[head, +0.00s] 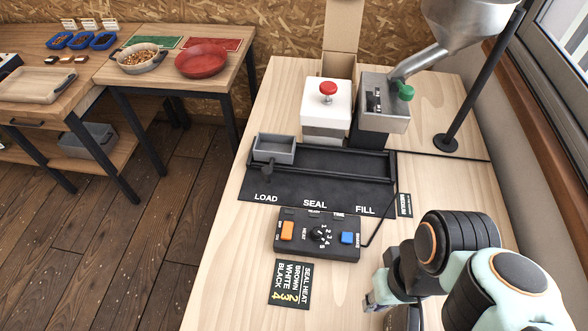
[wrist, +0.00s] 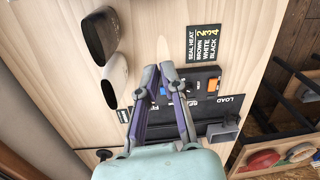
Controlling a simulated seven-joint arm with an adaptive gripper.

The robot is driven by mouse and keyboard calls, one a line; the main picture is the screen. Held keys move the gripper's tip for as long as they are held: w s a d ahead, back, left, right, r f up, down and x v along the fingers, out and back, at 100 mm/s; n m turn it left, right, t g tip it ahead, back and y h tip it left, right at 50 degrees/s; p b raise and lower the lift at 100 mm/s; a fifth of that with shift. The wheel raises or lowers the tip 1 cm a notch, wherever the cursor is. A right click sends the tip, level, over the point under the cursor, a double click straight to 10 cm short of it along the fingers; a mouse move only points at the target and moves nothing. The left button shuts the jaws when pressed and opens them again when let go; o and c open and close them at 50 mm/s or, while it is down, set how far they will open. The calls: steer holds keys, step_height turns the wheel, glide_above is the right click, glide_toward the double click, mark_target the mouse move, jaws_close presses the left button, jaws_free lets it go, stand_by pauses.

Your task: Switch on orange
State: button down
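The orange switch (head: 287,230) is a rocker at the left end of the black control box (head: 318,252). Whether it is on or off is too small to tell. In the wrist view the orange switch (wrist: 212,85) shows to the right of my gripper (wrist: 160,66). My gripper's two fingertips come together with nothing between them. In the head view my gripper (head: 372,300) is low at the right, partly hidden by my arm, in front of and to the right of the box, apart from it.
The box also carries a blue switch (head: 347,238) and a numbered dial (head: 319,233). A heat card (head: 289,284) lies in front. Behind is a black tray (head: 340,163) with a grey bin (head: 273,149). A white unit with a red button (head: 328,92) stands farther back.

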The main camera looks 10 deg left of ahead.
steer(key=w+a+r+n+t, duration=0.1)
steer(key=w+r+n+t, duration=0.1)
steer(key=w+r+n, duration=0.45)
steer(key=n+g, duration=0.3)
steer(key=n, duration=0.7)
glide_above(287, 234)
steer(key=w, duration=0.2)
step_height(287, 234, down, 13)
steer(key=shift+r+h, duration=0.15)
steer(key=shift+h, duration=0.25)
steer(key=shift+w+m, duration=0.1)
steer(key=shift+m, duration=0.15)
steer(key=f, duration=0.4)
steer(key=s+f, duration=0.1)
steer(key=f, duration=0.4)
steer(key=s+f, duration=0.1)
steer(key=f, duration=0.4)
